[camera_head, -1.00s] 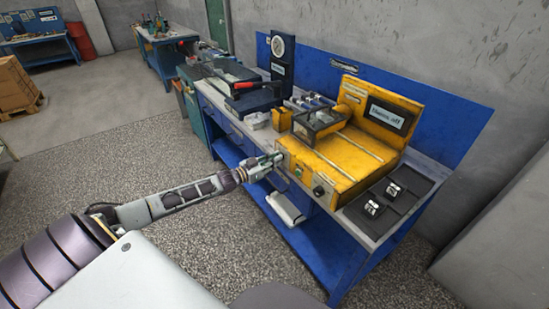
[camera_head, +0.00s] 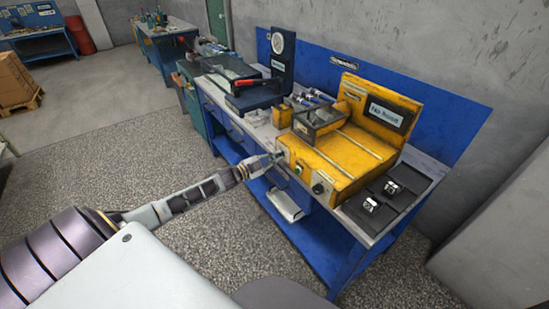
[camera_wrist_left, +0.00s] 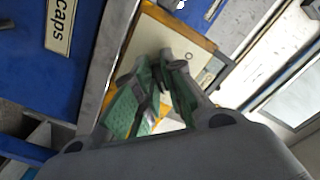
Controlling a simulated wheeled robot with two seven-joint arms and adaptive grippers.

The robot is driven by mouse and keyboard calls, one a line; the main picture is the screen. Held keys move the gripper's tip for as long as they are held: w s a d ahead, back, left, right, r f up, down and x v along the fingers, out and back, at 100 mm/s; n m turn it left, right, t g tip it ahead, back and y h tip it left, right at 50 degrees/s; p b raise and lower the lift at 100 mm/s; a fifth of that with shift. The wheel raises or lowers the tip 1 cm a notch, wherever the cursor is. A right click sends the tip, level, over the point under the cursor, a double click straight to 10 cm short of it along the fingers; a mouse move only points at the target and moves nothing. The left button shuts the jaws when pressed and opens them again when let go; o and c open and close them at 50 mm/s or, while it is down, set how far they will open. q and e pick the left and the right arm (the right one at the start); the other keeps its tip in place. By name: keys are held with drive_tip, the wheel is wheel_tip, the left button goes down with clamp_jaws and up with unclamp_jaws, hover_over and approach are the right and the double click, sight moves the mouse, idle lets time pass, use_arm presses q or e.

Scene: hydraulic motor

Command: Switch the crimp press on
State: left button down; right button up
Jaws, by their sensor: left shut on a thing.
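The yellow crimp press (camera_head: 340,165) stands on the blue workbench, with a dark display (camera_head: 385,114) on its raised back panel. The small display text now differs, but I cannot read it surely. A green button (camera_head: 298,170) and a dark round knob (camera_head: 319,188) sit on its front face. My left gripper (camera_head: 275,158) is at the left end of that front face, left of the green button. In the left wrist view its green-padded fingers (camera_wrist_left: 171,64) are closed together against the press front. They are shut on a small part there, likely the switch, which they mostly hide. My right gripper is not in view.
Black trays with small metal parts (camera_head: 370,204) lie right of the press. A dark gauge stand (camera_head: 281,65) and a red-handled device (camera_head: 245,88) stand to its left. The floor in front is clear.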

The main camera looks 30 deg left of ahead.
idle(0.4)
use_arm(q)
drive_tip(key=c, duration=1.5)
unclamp_jaws()
drive_tip(key=shift+s, duration=0.15)
drive_tip(key=v, duration=1.1)
drive_tip(key=shift+s+a, duration=0.15)
drive_tip(key=shift+s, duration=0.15)
drive_tip(key=shift+f, duration=0.1)
